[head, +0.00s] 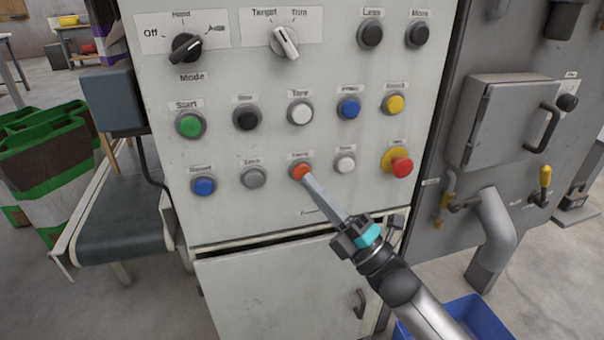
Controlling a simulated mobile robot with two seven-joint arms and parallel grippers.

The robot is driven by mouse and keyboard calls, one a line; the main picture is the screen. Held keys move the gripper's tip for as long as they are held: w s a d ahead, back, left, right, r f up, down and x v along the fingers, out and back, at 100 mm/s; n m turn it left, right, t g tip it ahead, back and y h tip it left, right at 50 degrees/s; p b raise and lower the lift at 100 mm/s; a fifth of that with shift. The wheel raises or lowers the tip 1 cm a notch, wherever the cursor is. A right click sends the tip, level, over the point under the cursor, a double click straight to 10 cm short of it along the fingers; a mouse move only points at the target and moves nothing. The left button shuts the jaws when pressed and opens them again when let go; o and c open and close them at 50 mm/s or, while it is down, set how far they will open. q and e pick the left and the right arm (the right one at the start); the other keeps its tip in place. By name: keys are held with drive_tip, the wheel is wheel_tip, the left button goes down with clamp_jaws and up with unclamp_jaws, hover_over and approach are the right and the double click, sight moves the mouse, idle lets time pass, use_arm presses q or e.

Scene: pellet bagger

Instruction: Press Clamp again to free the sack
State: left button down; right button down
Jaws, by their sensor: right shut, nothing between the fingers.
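The control panel (233,65) fills the middle of the head view. An orange-red button (299,170) in its bottom row sits under a small label that seems to read Clamp. My right gripper (307,182) comes in from the lower right, shut and empty, with its fingertips at this button's lower right edge. The tips overlap the button in the picture; I cannot tell whether they touch it or press it in. My left gripper is not in view. Green, white and dark sacks (48,160) stand at the left; I cannot see any clamp or a clamped sack.
A grey button (254,177) and a white button (345,162) flank the orange one. A red stop knob (401,167) is further right. A pipe and yellow-handled valve (545,176) are at the right. A blue bin (470,312) is on the floor below.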

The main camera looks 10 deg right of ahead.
drive_tip(key=shift+w, duration=0.1)
idle(0.5)
drive_tip(key=shift+w, duration=0.4)
drive_tip(key=shift+w+b, duration=0.3)
idle(0.4)
drive_tip(key=shift+s, duration=0.1)
drive_tip(key=shift+s+p, duration=0.45)
drive_tip(key=shift+s, duration=0.25)
drive_tip(key=s+p, duration=0.2)
drive_tip(key=s, duration=0.4)
drive_tip(key=shift+p, duration=0.3)
